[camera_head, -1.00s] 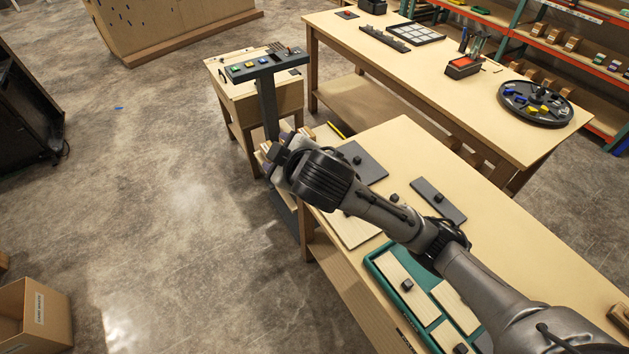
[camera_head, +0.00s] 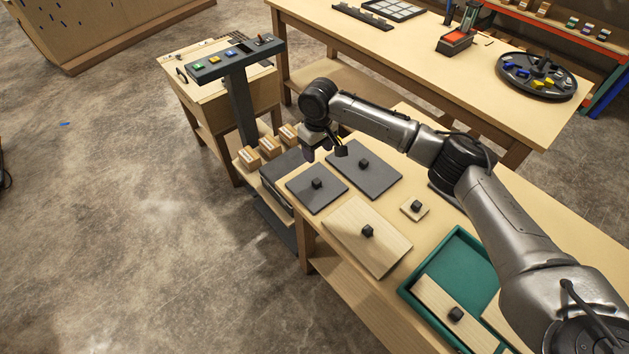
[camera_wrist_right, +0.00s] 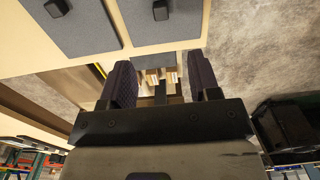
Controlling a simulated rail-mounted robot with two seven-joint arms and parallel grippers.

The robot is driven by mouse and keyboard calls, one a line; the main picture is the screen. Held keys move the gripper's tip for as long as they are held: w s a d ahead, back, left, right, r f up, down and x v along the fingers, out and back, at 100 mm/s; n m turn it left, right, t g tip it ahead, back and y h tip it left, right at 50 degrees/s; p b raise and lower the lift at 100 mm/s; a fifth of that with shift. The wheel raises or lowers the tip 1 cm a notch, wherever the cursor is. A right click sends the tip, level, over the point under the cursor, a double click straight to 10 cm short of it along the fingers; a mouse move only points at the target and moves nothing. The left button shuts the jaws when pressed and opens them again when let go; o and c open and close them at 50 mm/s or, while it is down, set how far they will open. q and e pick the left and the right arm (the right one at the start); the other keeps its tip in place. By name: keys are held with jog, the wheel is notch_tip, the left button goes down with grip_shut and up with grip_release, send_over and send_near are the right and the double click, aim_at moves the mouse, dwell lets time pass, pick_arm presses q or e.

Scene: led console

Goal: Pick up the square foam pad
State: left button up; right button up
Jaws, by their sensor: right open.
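Two flat dark grey pads with black knobs lie on the near wooden table. The left one (camera_head: 309,197) looks roughly square; the other grey pad (camera_head: 375,181) lies to its right and looks longer. I cannot tell for sure which is the square foam pad. Both also show at the top of the right wrist view, one at the left (camera_wrist_right: 85,33) and one in the middle (camera_wrist_right: 163,34). My right gripper (camera_head: 325,153) is open and empty, above the far end of the table near the pads, touching neither. It also shows in the wrist view (camera_wrist_right: 161,80). My left gripper is out of view.
Pale wooden panels with knobs, one large (camera_head: 350,240) and one small (camera_head: 421,213), lie nearer. A green tray (camera_head: 455,247) holds more panels. A button console (camera_head: 222,68) and several small boxes (camera_head: 268,147) stand beyond the table's end. A round tray (camera_head: 515,85) is on the back table.

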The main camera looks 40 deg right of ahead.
notch_tip(320, 180, down, 3)
jog(key=b, duration=0.2)
send_over(317, 181)
notch_tip(317, 181, down, 5)
jog(key=shift+s+f, duration=0.1)
jog(key=shift+s, duration=0.05)
jog(key=shift+f, duration=0.65)
jog(key=f, duration=0.1)
jog(key=f+b, duration=0.1)
jog(key=f, duration=0.2)
jog(key=shift+w+f+b, duration=0.15)
jog(key=shift+w+b, duration=0.1)
jog(key=shift+b, duration=0.15)
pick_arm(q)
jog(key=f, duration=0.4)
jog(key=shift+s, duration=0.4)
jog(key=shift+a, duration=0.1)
pick_arm(e)
jog(key=c, duration=1)
